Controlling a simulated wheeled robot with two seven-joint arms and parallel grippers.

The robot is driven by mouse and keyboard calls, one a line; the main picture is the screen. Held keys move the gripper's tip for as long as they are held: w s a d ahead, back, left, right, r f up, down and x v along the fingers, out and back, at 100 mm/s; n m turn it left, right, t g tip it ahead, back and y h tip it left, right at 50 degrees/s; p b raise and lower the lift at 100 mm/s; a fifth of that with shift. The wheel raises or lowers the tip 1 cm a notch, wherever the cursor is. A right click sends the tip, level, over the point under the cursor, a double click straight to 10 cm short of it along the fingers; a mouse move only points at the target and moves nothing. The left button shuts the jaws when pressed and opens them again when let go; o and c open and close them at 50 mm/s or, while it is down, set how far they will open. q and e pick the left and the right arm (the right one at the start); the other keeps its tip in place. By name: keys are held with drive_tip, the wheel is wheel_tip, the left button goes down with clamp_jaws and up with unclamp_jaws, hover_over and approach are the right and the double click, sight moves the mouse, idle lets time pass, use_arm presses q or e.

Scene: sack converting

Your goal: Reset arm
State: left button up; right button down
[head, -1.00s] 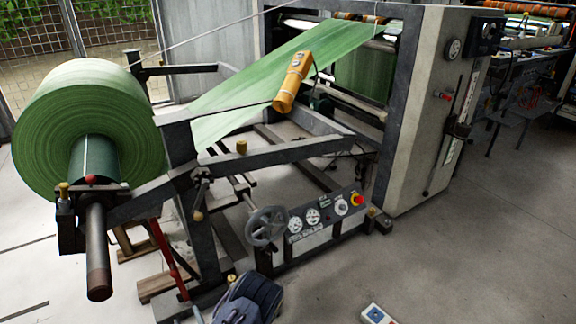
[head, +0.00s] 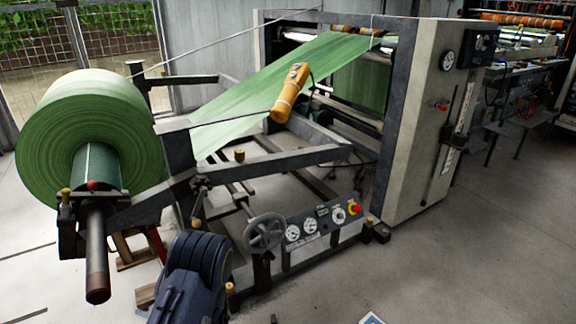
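One of my dark arm links (head: 195,275) shows at the bottom, left of the middle, in front of the machine's base. No gripper fingers are in view, so the state of both grippers is hidden. The arm link stands in front of the unwind stand's lower frame, left of the handwheel (head: 264,232). I cannot tell whether it touches anything.
A large green roll (head: 85,140) sits on a shaft at the left. Its green web (head: 255,85) runs up into the grey machine (head: 425,120). A yellow pendant (head: 289,93) hangs before the web. A control panel (head: 322,219) stands low. Floor at right is open.

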use_arm(q)
drive_tip(key=s+d+r+n+g+h, duration=0.1)
drive_tip(key=s+r+n+g+h, duration=0.35)
drive_tip(key=s+n, duration=0.2)
drive_tip(key=s+d+r+n+g+h, duration=0.1)
drive_tip(key=s+r+n+g+h, duration=0.4)
drive_tip(key=s, duration=0.3)
drive_tip(key=s+d+r+n+t+h, duration=0.4)
drive_tip(key=d+r+n+t+h, duration=0.2)
drive_tip(key=d+r+t+h, duration=0.65)
wheel_tip(320, 180, up, 33)
drive_tip(key=d+g+y+p, duration=0.1)
drive_tip(key=d+g+p, duration=0.1)
drive_tip(key=p, duration=3.2)
drive_tip(key=shift+f+g, duration=0.2)
drive_tip(key=shift+g, duration=0.2)
drive_tip(key=shift+m, duration=0.25)
